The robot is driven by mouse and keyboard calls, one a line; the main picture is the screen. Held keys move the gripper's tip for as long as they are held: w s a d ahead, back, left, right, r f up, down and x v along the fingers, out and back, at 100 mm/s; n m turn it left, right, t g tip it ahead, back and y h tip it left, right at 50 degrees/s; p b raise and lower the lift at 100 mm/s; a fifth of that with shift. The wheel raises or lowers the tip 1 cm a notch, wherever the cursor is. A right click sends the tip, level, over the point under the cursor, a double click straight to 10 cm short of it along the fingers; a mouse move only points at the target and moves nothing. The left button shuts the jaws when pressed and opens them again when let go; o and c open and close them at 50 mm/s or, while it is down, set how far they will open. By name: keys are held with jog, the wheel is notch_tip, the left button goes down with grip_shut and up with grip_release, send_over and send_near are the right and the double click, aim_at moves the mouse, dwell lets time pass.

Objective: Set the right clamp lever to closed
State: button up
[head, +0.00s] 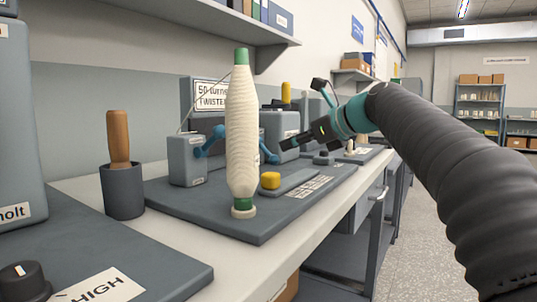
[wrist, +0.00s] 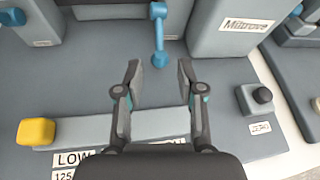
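The right clamp lever is a blue bar with rounded ends. In the wrist view the lever (wrist: 159,38) stands ahead of my fingers, centred across the gap and apart from both. In the head view the lever (head: 268,154) shows only partly, behind the wound bobbin. The grey right clamp block (head: 287,128) is behind my gripper. My gripper (head: 287,144) is open and empty; in the wrist view its fingertips (wrist: 159,72) point towards the lever's near end. The left clamp lever (head: 210,141), also blue, slants on its grey block.
A cream bobbin (head: 242,130) stands upright in the foreground. A yellow knob (wrist: 36,131) sits at the slider's left end. A black button (wrist: 262,95) lies right of my gripper, and a box marked Miltrove (wrist: 233,25) stands at the back right.

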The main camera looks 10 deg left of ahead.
aim_at(269, 152)
jog(key=x, duration=1)
jog(key=shift+f, duration=0.1)
grip_shut()
jog(key=shift+s, duration=0.1)
